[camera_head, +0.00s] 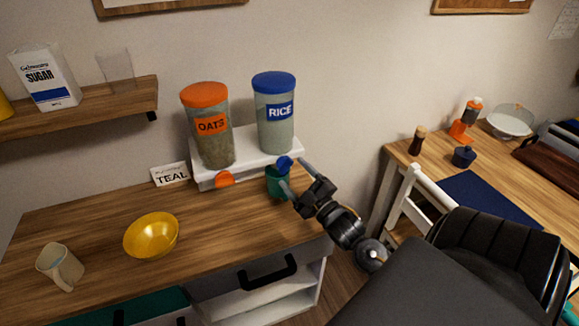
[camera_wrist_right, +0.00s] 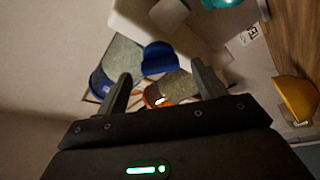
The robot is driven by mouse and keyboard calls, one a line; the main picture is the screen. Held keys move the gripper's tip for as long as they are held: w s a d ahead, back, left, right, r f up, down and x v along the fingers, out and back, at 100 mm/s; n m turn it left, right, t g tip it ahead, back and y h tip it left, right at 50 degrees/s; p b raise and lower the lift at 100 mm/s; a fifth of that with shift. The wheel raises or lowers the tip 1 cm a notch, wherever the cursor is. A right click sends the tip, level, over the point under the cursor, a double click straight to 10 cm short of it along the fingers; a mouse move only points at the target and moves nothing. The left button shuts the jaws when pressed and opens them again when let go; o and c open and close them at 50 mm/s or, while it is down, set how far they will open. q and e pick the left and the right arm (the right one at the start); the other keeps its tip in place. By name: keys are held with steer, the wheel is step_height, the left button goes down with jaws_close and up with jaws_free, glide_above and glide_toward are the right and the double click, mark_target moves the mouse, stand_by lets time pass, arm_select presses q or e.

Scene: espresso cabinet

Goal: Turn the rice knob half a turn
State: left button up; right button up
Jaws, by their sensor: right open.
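The blue rice knob (camera_head: 284,163) is at the front right of the white dispenser stand (camera_head: 262,160), below the clear RICE canister (camera_head: 276,125) with a blue lid. My right gripper (camera_head: 296,176) is open, with its fingers to the right of the knob. In the right wrist view, the blue knob (camera_wrist_right: 158,60) shows ahead, between the lines of the open fingers (camera_wrist_right: 163,88); I cannot tell whether they touch it. A teal cup (camera_head: 275,184) stands below the knob, partly behind a finger. My left gripper is not in view.
The OATS canister (camera_head: 207,145) and its orange knob (camera_head: 225,179) are to the left. A TEAL card (camera_head: 170,174), yellow bowl (camera_head: 152,236) and mug (camera_head: 60,267) stand on the wooden counter (camera_head: 100,220). A white chair (camera_head: 405,205) is at the right.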

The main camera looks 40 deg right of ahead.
mark_target(285, 164)
steer(key=shift+x, duration=1.3)
steer(key=shift+c, duration=0.4)
steer(key=c, duration=0.9)
steer(key=m+h, duration=0.1)
steer(key=m, duration=0.2)
steer(key=shift+f+m+t, duration=0.15)
steer(key=shift+m+t, duration=0.15)
steer(key=shift+t, duration=0.1)
steer(key=m+h, duration=0.2)
steer(key=m, duration=0.1)
steer(key=shift+a+m, duration=0.1)
steer(key=shift+m, duration=0.2)
steer(key=m+h, duration=0.1)
steer(key=m, duration=0.2)
steer(key=m+h, duration=0.2)
steer(key=m, duration=0.1)
steer(key=shift+a+m+h, duration=0.15)
steer(key=shift+m+h, duration=0.15)
steer(key=shift+m, duration=0.4)
